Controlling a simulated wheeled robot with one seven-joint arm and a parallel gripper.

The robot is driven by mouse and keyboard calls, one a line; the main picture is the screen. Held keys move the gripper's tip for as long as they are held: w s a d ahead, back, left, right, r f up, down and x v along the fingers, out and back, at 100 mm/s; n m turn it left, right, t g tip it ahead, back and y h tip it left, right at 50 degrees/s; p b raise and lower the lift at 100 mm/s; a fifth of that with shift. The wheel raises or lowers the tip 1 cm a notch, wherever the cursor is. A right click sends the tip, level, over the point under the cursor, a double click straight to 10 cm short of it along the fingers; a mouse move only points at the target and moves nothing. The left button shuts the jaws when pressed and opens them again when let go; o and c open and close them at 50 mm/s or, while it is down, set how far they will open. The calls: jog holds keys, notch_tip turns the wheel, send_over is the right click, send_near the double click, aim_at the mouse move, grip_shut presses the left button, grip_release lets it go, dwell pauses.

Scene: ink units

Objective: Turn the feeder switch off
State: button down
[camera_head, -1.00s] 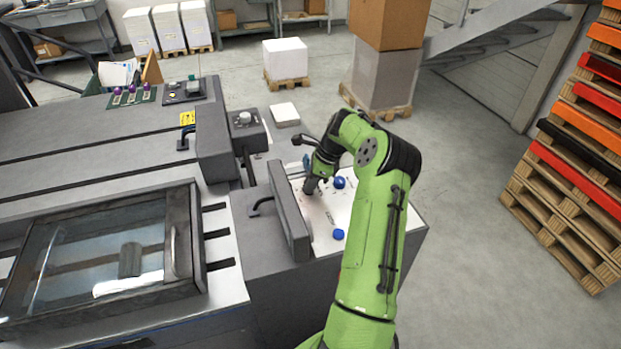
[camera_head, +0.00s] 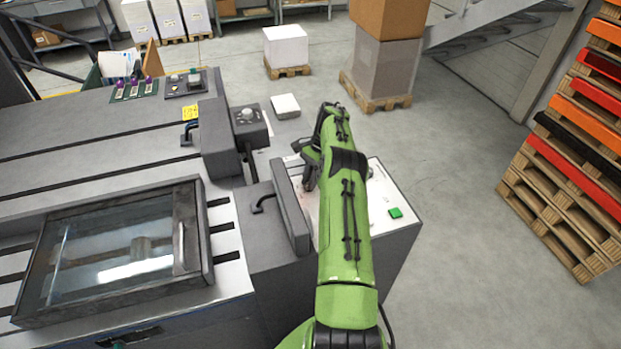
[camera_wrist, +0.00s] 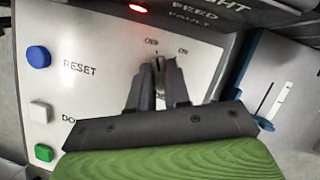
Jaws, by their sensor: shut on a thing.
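In the wrist view a pale control panel (camera_wrist: 100,38) fills most of the picture. My gripper (camera_wrist: 158,66) reaches over it, its two dark fingers close together, pinching a small switch (camera_wrist: 157,60) under two small labels that I cannot read for sure. The fingers hide most of the switch, so its setting cannot be told. In the head view the panel (camera_head: 379,206) lies on top of the grey cabinet, and my green arm covers much of it and the switch.
A blue RESET button (camera_wrist: 38,57), a white button (camera_wrist: 41,112) and a green button (camera_wrist: 44,153) line the panel's left side. A red lamp (camera_wrist: 138,8) glows by the FEED FAULT label. An upright grey plate with a handle (camera_head: 290,207) stands left of the panel.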

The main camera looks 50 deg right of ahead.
jog(key=shift+n, duration=0.5)
jog(key=c, duration=1.1)
grip_release()
notch_tip(320, 180, up, 10)
jog(key=p, duration=0.5)
jog(key=shift+r, duration=0.1)
